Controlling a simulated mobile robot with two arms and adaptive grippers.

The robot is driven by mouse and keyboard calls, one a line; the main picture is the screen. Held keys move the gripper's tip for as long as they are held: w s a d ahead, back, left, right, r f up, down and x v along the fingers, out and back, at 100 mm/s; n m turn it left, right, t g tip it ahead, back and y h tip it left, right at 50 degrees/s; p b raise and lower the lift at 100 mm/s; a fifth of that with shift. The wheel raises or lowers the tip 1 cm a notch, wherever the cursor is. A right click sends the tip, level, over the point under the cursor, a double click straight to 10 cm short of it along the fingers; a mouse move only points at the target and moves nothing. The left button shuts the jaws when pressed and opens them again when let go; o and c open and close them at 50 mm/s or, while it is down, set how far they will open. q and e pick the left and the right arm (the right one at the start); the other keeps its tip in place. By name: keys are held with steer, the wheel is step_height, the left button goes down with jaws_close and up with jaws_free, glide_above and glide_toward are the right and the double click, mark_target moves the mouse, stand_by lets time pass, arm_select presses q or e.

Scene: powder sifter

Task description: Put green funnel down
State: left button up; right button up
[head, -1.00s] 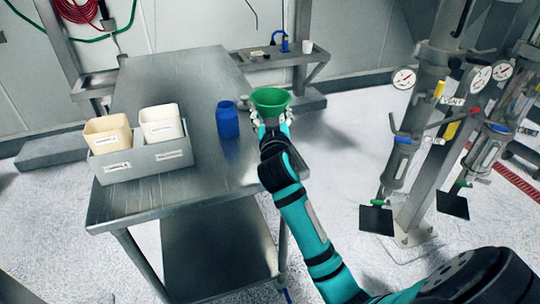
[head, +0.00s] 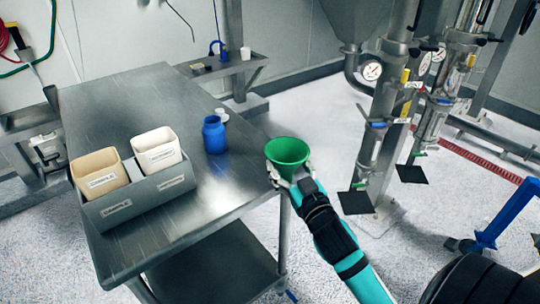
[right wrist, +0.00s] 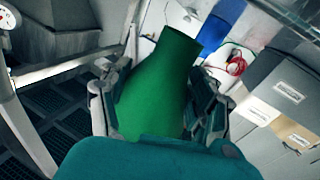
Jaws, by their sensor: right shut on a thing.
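The green funnel (head: 288,152) is held upright, wide mouth up, in my right gripper (head: 290,180) in the head view. The gripper is at the right edge of the steel table (head: 215,185), and I cannot tell whether the funnel hangs over the top or just off it. In the right wrist view the funnel (right wrist: 158,90) sits between the two fingers (right wrist: 160,105), which close on it from both sides. My left gripper is not in view.
A blue bottle (head: 214,136) stands on the table near its right edge, with a small white item (head: 221,115) behind it. A grey bin (head: 150,199) with a beige and a white container stands at the left. Bare tabletop lies between them. Sifter columns (head: 375,150) stand at the right.

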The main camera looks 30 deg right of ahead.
mark_target(277, 149)
steer(key=x, duration=0.7)
steer(key=shift+w+d+f+p, duration=0.15)
steer(key=shift+w+f+p, duration=0.2)
steer(key=shift+f, duration=0.05)
steer(key=x, duration=0.4)
steer(key=shift+w+f, duration=0.15)
steer(key=shift+f, duration=0.25)
steer(key=shift+w+f, duration=0.1)
steer(key=shift+w, duration=0.1)
step_height(277, 149, down, 2)
steer(key=shift+f, duration=0.75)
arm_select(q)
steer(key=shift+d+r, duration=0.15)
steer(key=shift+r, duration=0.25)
